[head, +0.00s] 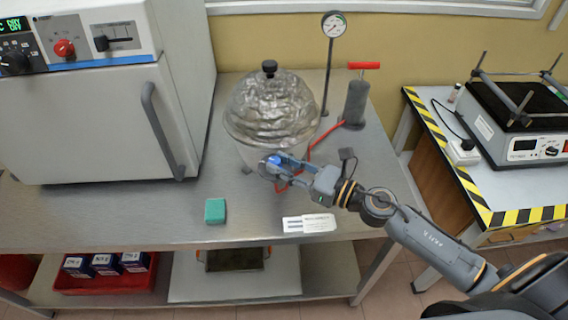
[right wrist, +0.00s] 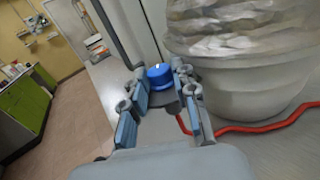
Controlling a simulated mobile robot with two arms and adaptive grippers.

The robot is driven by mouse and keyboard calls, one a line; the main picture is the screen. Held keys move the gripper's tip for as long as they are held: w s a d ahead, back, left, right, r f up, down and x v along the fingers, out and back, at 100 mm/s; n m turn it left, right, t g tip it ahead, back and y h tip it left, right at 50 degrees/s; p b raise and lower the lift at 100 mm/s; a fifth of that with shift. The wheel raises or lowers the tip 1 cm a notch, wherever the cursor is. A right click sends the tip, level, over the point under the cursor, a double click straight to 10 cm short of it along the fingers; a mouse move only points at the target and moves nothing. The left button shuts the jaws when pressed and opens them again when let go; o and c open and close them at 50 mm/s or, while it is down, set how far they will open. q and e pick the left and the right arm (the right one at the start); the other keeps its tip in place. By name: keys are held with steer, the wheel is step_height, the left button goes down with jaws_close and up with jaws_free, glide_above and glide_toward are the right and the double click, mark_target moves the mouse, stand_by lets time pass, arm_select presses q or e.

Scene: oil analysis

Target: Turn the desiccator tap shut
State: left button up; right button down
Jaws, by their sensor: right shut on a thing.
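The glass desiccator (head: 270,115) stands on the steel bench in the head view, its domed lid seated on its bowl and topped by a black knob. The blue tap (head: 275,160) is at its front, low on the bowl. My right gripper (head: 272,166) reaches in from the right and is shut on the tap. In the right wrist view the blue tap (right wrist: 159,76) sits between the blue-padded fingers (right wrist: 162,88), with the desiccator bowl (right wrist: 235,85) to the right. The exact turn of the tap cannot be told. My left gripper is not in view.
A red hose (head: 328,134) runs near the hand pump (head: 356,100). A gauge on a stand (head: 333,26) is behind. A white oven (head: 90,110) stands left. A green block (head: 215,211) and a label card (head: 309,223) lie on the front bench.

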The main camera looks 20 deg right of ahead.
steer(key=m+t+h+p, duration=0.2)
steer(key=h+p, duration=0.1)
steer(key=a+m+h+p, duration=0.1)
steer(key=m+h+p, duration=0.1)
steer(key=shift+s+r+t, duration=0.25)
steer(key=shift+r+t, duration=0.05)
steer(key=shift+t, duration=0.1)
steer(key=m+h+p, duration=0.1)
steer(key=h, duration=0.1)
steer(key=shift+a+f+m+t+h, duration=0.1)
steer(key=shift+m+t+h, duration=0.2)
steer(key=shift+m+t, duration=0.1)
steer(key=m+h, duration=0.1)
steer(key=h, duration=0.1)
steer(key=m+h, duration=0.1)
steer(key=h, duration=0.1)
steer(key=shift+a+f+p, duration=0.15)
steer(key=shift+a+p, duration=0.15)
steer(key=shift+p, duration=0.05)
steer(key=shift+a+m+h+b, duration=0.2)
steer(key=shift+m+h, duration=0.7)
steer(key=shift+h, duration=0.35)
steer(key=shift+a+m+h+b, duration=0.1)
steer(key=shift+m+h+b, duration=0.05)
steer(key=shift+m+h, duration=0.95)
steer(key=shift+g+h, duration=0.3)
steer(key=shift+h, duration=0.35)
